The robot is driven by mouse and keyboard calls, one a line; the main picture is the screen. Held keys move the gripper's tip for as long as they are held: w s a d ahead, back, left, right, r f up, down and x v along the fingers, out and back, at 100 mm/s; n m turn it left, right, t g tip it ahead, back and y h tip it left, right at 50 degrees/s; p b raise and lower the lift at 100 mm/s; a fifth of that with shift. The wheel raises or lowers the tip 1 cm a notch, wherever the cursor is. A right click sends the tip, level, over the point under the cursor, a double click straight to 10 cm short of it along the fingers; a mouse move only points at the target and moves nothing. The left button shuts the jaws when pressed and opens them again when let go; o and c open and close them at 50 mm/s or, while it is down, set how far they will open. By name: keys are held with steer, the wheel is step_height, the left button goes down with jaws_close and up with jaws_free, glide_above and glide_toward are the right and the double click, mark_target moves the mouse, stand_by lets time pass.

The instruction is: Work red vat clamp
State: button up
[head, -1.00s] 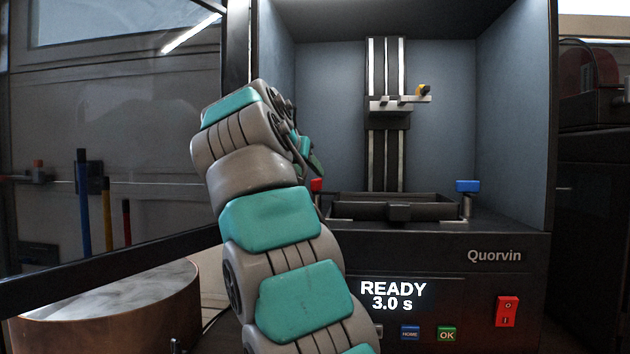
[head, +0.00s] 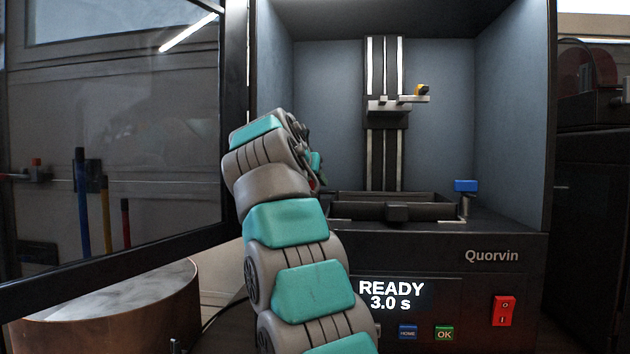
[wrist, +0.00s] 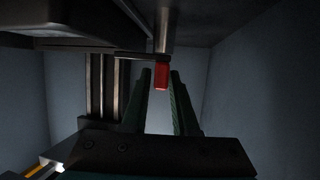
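The red vat clamp (wrist: 161,76) shows in the wrist view as a red block on a thin metal stem. My gripper (wrist: 160,75) is open, with its two green fingertips on either side of the red block. A narrow gap shows on each side, and I see no firm contact. In the head view my arm hides most of the gripper and nearly all of the red clamp. The dark vat (head: 365,211) sits in the printer, with a blue clamp (head: 466,186) upright at its right side.
The printer's open glass door (head: 120,130) stands at the left of my arm. The front panel has a READY 3.0 s display (head: 391,296) and a red switch (head: 503,310).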

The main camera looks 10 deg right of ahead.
jaws_close()
steer(key=shift+d+n+y, duration=0.1)
steer(key=shift+n+y, duration=0.2)
steer(key=shift+n+t+y+b, duration=0.3)
steer(key=shift+n+y+b, duration=0.1)
steer(key=shift+n, duration=0.1)
steer(key=shift+o, duration=1.9)
jaws_free()
steer(key=b+v, duration=0.1)
steer(key=v, duration=0.7)
